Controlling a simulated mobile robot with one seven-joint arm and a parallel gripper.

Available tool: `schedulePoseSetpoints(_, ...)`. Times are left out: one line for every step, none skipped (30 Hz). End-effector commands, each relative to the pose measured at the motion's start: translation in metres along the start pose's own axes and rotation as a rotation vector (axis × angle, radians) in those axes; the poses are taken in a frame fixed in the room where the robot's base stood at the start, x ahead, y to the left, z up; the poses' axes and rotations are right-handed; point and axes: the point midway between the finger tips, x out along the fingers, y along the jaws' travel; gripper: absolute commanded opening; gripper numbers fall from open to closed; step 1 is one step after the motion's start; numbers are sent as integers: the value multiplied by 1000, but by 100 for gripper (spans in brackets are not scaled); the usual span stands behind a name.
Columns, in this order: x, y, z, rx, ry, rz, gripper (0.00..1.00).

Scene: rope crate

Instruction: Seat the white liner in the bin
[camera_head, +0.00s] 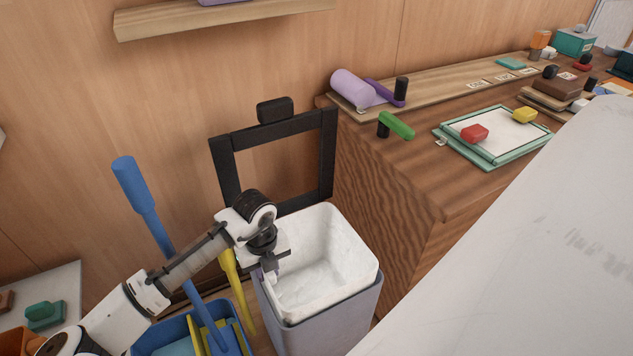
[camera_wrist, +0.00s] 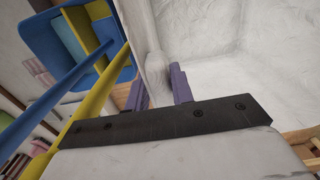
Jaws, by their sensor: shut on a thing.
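The white liner (camera_head: 325,262) sits in the mouth of the grey bin (camera_head: 335,322) in the head view. Its rim stands above the bin's rim, higher at the back. My gripper (camera_head: 268,272) is at the liner's left rim, pointing down. In the wrist view the purple fingers of my gripper (camera_wrist: 162,88) are on either side of the liner's wall, shut on it. The liner's white inside (camera_wrist: 225,60) fills the right of that view. The liner's bottom edge inside the bin is hidden.
A blue bucket (camera_head: 165,340) with blue and yellow handled tools stands left of the bin. A black frame (camera_head: 228,172) stands behind it against the wooden wall. A wooden cabinet (camera_head: 385,185) is close on the right. A large pale surface (camera_head: 530,240) fills the right foreground.

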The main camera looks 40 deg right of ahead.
Motion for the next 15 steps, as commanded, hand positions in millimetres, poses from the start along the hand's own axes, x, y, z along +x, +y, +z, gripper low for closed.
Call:
schedulePoseSetpoints(1, 0, 0, 0, 0, 0, 0)
schedulePoseSetpoints(1, 0, 0, 0, 0, 0, 0)
schedulePoseSetpoints(2, 0, 0, 0, 0, -1, 0)
schedulePoseSetpoints(2, 0, 0, 0, 0, 0, 0)
schedulePoseSetpoints(3, 0, 0, 0, 0, 0, 0)
schedulePoseSetpoints(3, 0, 0, 0, 0, 0, 0)
schedulePoseSetpoints(3, 0, 0, 0, 0, 0, 0)
schedulePoseSetpoints(4, 0, 0, 0, 0, 0, 0)
schedulePoseSetpoints(4, 0, 0, 0, 0, 0, 0)
schedulePoseSetpoints(5, 0, 0, 0, 0, 0, 0)
schedulePoseSetpoints(5, 0, 0, 0, 0, 0, 0)
schedulePoseSetpoints(6, 0, 0, 0, 0, 0, 0)
schedulePoseSetpoints(6, 0, 0, 0, 0, 0, 0)
schedulePoseSetpoints(6, 0, 0, 0, 0, 0, 0)
schedulePoseSetpoints(7, 0, 0, 0, 0, 0, 0)
